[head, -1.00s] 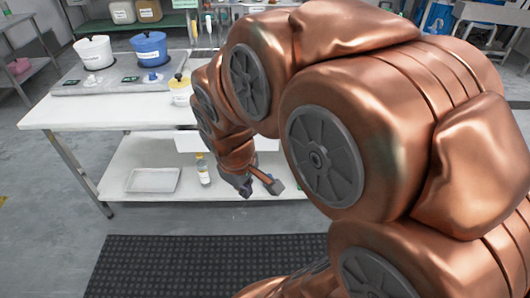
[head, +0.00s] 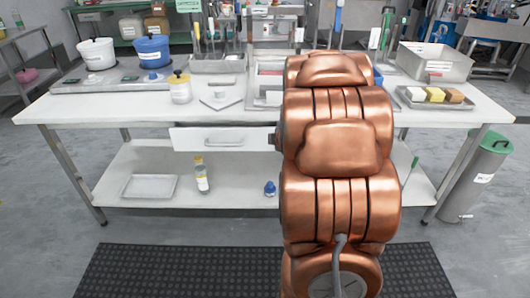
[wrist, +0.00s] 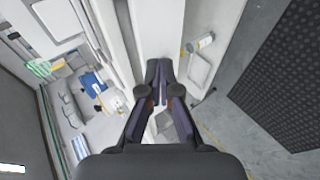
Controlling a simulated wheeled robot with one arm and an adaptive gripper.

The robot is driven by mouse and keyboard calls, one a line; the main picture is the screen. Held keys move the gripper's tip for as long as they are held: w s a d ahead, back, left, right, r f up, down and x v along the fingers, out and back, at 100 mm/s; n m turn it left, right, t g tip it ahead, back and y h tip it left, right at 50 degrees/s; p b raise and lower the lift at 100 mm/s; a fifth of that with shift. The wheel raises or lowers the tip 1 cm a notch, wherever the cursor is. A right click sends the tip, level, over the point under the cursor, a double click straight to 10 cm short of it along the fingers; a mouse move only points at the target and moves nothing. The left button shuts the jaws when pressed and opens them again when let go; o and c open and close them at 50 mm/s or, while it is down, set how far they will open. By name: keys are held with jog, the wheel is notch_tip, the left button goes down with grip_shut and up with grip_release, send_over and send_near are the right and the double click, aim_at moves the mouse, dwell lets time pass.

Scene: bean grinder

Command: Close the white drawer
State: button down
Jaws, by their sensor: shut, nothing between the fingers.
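The white drawer (head: 222,140) hangs under the front edge of the white worktable, its handle (head: 224,142) facing me. Its right end is hidden behind my arm in the head view, and I cannot tell how far it stands out. In the wrist view the drawer (wrist: 158,25) shows as a pale panel ahead of the fingers. My gripper (wrist: 160,68) is shut and empty, its fingertips close to this panel; I cannot tell whether they touch. In the head view the gripper is mostly hidden by my arm.
The worktable (head: 130,108) carries pots, a yellow-lidded jar (head: 180,88) and trays. The lower shelf holds a clear tray (head: 149,186), a bottle (head: 202,175) and a blue item (head: 269,188). A green-lidded bin (head: 478,176) stands right. A black mat (head: 200,272) lies in front.

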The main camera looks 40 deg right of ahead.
notch_tip(320, 180, down, 6)
jog(key=d+n+t+y+b, duration=0.2)
jog(key=n+t+b, duration=0.1)
jog(key=n+t+y+b, duration=0.4)
jog(key=t+b, duration=0.1)
send_near(257, 139)
jog(key=w+a, duration=0.3)
jog(key=shift+w+d, duration=0.75)
jog(key=shift+w, duration=0.3)
jog(key=shift+w+d, duration=0.5)
